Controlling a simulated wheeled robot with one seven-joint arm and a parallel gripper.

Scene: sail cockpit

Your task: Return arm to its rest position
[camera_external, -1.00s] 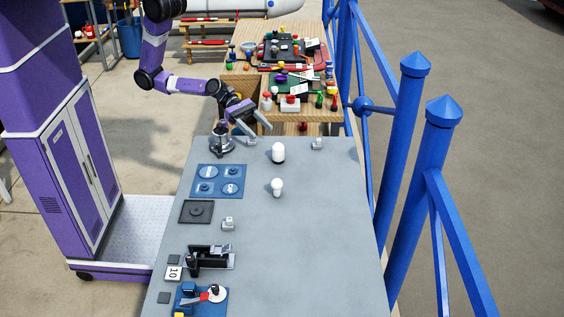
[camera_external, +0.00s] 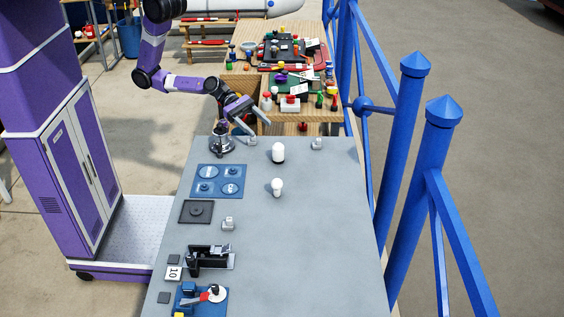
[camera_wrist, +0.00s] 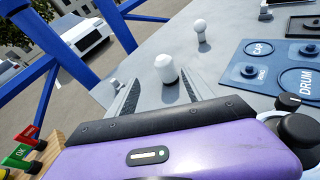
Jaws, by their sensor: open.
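My gripper (camera_external: 258,125) is open and empty at the far left of the grey table (camera_external: 310,220), above the table's far edge. My purple arm bends down to it from the column at the left. In the wrist view, my gripper's two fingers (camera_wrist: 158,97) are spread, with a white rounded post (camera_wrist: 166,69) standing beyond and between them. That post also shows in the external view (camera_external: 278,152), to the right of my gripper and apart from it.
A smaller white knob (camera_external: 277,187), a blue panel (camera_external: 219,181) and a black latch (camera_external: 208,257) are on the table. A wooden bench (camera_external: 240,85) with several items lies behind. Blue railing (camera_external: 408,160) runs along the right.

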